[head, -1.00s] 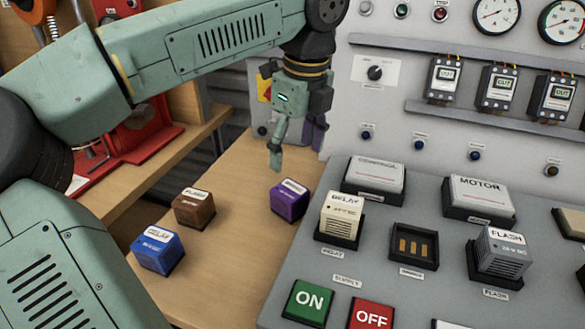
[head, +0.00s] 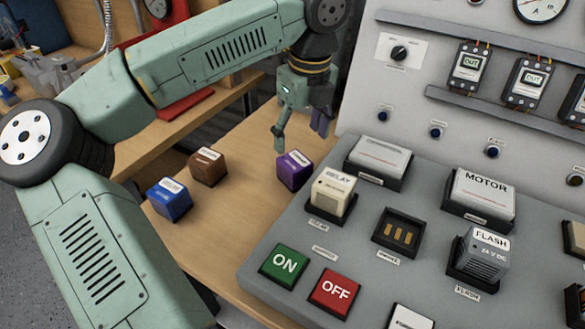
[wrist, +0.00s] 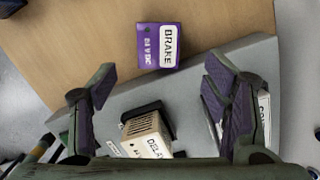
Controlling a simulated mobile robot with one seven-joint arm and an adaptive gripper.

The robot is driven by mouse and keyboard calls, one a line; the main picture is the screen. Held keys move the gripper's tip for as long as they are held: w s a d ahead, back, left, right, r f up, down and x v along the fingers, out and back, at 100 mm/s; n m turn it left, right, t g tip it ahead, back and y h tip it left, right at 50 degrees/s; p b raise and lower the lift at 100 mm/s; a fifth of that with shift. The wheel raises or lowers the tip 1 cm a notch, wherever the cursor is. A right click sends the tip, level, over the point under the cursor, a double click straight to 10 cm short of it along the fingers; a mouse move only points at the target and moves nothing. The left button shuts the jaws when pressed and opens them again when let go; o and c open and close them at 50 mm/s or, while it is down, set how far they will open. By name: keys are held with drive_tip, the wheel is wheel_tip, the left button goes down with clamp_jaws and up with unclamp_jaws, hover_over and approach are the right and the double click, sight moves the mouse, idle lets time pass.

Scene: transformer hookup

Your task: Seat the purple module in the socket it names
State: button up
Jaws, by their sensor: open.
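The purple module (head: 294,170) stands on the wooden bench, left of the grey panel. In the wrist view its label reads BRAKE and 24 V DC (wrist: 160,47). My gripper (head: 300,136) is open and empty, above and just behind the module in the head view. In the wrist view the module lies beyond the gap between my spread fingers (wrist: 159,75), not between the pads. An empty dark socket (head: 398,234) with brass contacts sits on the panel between the DELAY and FLASH modules. Its small label is too blurred to read.
The cream DELAY module (head: 332,192) stands in its socket close to the purple one. The grey FLASH module (head: 480,253) is right of the empty socket. A blue module (head: 169,199) and a brown module (head: 208,167) stand left on the bench. ON and OFF buttons are in front.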

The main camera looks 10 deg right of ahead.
sight(295, 161)
drive_tip(key=f+p, duration=0.1)
drive_tip(key=f, duration=0.2)
drive_tip(key=w+f, duration=0.1)
drive_tip(key=f, duration=0.2)
drive_tip(key=f+p, duration=0.1)
drive_tip(key=f, duration=0.2)
drive_tip(key=shift+w+a+f+p, duration=0.15)
drive_tip(key=shift+a+f+p, duration=0.1)
drive_tip(key=shift+a+p, duration=0.1)
drive_tip(key=shift+c, duration=0.5)
drive_tip(key=c, duration=1.2)
